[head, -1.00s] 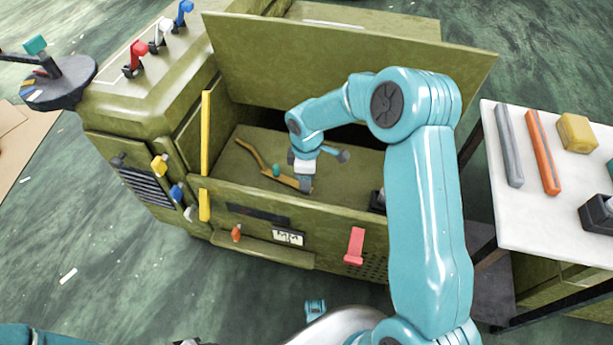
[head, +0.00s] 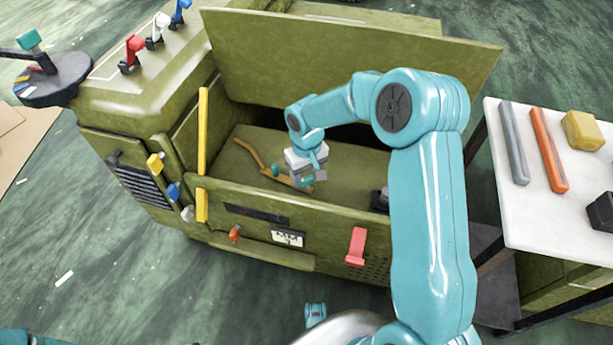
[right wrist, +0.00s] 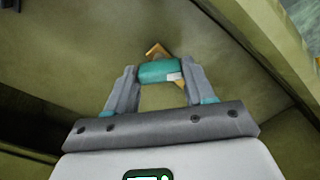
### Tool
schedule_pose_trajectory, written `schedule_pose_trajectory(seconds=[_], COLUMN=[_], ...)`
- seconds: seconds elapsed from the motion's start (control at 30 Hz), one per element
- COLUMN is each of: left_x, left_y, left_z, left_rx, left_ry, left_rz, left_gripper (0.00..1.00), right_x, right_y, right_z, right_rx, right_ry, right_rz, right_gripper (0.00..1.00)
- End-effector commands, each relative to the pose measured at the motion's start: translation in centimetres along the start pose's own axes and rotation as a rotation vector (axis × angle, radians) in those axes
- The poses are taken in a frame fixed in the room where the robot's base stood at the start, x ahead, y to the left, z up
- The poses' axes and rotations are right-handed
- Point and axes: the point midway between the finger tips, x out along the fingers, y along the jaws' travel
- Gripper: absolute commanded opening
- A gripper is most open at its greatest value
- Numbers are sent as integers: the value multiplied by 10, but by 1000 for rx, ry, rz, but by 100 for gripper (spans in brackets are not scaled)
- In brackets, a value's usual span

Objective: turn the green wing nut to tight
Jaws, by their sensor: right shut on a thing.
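The green wing nut (right wrist: 158,71) shows as a teal-green, rounded piece between the two fingers of my right gripper (right wrist: 155,82) in the right wrist view. The fingers are shut on it, one at each side. A small white mark is at its right end. In the head view my right gripper (head: 306,180) reaches down inside the open olive bay (head: 350,168), and the nut is mostly hidden by it. My left gripper is not in view.
A brown-yellow strip (head: 248,151) lies on the bay floor, with a small teal knob (head: 276,170) beside it. The raised lid (head: 340,65) stands behind my arm, and the front wall (head: 330,216) is before it. A white table (head: 560,220) stands at right.

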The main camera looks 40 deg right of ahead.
Motion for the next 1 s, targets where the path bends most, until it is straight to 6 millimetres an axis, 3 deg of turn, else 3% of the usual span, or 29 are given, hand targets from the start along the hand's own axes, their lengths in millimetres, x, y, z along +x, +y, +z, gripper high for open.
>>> schedule_pose_trajectory(seconds=[0.5, 1.0], left_x=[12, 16], left_y=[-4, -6], left_z=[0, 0], left_rx=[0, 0], left_ry=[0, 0], left_rz=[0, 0], left_gripper=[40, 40], right_x=[0, 0], right_y=[0, 0], right_z=[0, 0], right_rx=[430, 594], right_ry=[0, 0], right_rz=[1, 0], right_gripper=[23, 23])
